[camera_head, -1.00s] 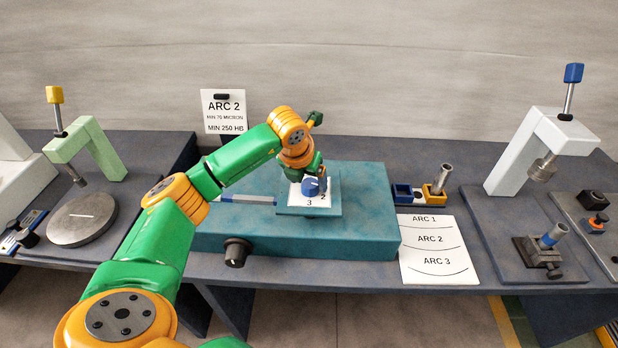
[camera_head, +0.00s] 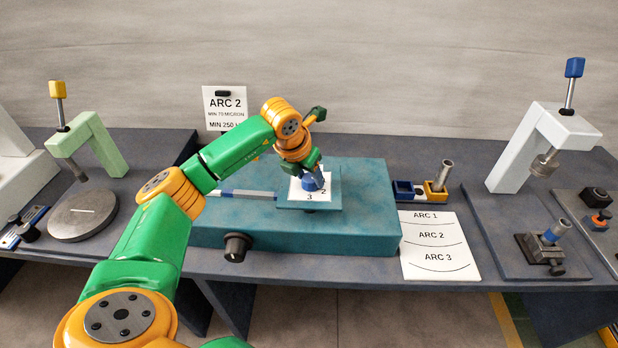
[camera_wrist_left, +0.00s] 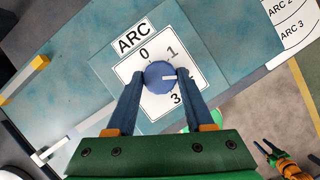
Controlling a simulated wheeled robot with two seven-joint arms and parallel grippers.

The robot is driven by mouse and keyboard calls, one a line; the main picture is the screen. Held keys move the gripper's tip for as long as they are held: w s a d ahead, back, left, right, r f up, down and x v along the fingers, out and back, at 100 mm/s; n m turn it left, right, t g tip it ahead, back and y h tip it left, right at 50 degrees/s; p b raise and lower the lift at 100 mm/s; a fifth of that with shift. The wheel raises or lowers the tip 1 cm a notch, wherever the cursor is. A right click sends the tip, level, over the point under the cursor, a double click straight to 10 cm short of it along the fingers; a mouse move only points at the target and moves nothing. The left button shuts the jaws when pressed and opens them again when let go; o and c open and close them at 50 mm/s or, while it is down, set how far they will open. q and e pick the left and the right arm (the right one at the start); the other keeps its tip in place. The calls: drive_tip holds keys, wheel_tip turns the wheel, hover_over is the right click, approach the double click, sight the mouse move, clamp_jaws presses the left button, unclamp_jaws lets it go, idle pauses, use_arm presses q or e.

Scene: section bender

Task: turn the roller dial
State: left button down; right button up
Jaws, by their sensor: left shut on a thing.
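The roller dial is a round blue knob (camera_head: 310,182) on a white numbered plate (camera_head: 295,193) on top of the teal bender (camera_head: 365,220). In the left wrist view the dial (camera_wrist_left: 158,76) has a white mark pointing right, towards where the 2 is mostly hidden behind a finger. The 0, 1 and 3 are readable around it. My left gripper (camera_head: 314,172) is shut on the dial, one finger on each side; its fingers also show in the left wrist view (camera_wrist_left: 157,78).
An ARC 2 sign (camera_head: 225,107) stands behind the bender. A black knob (camera_head: 236,247) is on its front. A blue-grey bar (camera_head: 247,194) lies left of the dial. A sheet of arcs (camera_head: 438,246) and small trays (camera_head: 420,190) are to the right.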

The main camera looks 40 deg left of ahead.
sight(302, 194)
use_arm(q)
drive_tip(key=shift+c, duration=1.4)
unclamp_jaws()
drive_tip(key=b+v, duration=0.2)
drive_tip(key=v, duration=0.4)
drive_tip(key=shift+s+r, duration=0.15)
drive_tip(key=shift+r, duration=0.35)
